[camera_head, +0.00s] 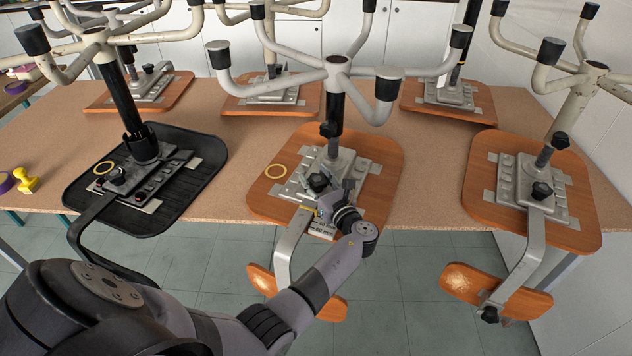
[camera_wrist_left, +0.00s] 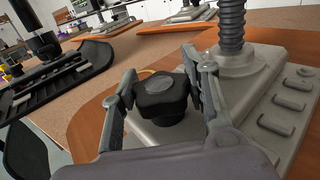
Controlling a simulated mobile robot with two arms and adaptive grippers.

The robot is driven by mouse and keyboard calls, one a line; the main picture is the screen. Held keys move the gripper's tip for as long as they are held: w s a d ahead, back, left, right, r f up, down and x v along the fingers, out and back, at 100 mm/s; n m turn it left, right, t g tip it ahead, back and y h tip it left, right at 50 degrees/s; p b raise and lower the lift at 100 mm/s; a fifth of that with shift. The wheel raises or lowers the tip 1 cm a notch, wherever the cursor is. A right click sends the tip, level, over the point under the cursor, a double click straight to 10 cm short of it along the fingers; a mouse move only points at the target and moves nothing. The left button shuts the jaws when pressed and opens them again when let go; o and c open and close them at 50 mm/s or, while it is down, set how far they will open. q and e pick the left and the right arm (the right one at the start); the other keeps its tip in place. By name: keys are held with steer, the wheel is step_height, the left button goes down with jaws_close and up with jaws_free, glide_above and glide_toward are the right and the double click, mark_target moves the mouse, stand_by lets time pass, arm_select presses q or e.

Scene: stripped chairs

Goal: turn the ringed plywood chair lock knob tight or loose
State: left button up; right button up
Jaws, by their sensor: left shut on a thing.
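The ringed plywood chair lies upside down on the table in the middle of the head view, its orange-brown seat (camera_head: 378,160) carrying a yellow ring (camera_head: 275,171) left of the grey metal mechanism. Its dark lobed lock knob (camera_head: 318,182) is partly hidden by my left gripper (camera_head: 330,188). In the left wrist view the black knob (camera_wrist_left: 162,98) sits between the two fingers of my left gripper (camera_wrist_left: 163,78), which is shut on it. The fingers flank the knob on its left and right sides. My right gripper is in neither view.
A black upturned chair (camera_head: 190,186) with another yellow ring stands at left, and another plywood chair (camera_head: 480,185) at right. More upturned chairs stand behind. Metal legs and a star base (camera_head: 338,68) rise close above the mechanism. Bare table (camera_head: 225,205) lies between chairs.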

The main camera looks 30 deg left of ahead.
arm_select(q)
steer(key=o, duration=1.2)
steer(key=v, duration=1.2)
steer(key=shift+f, duration=0.15)
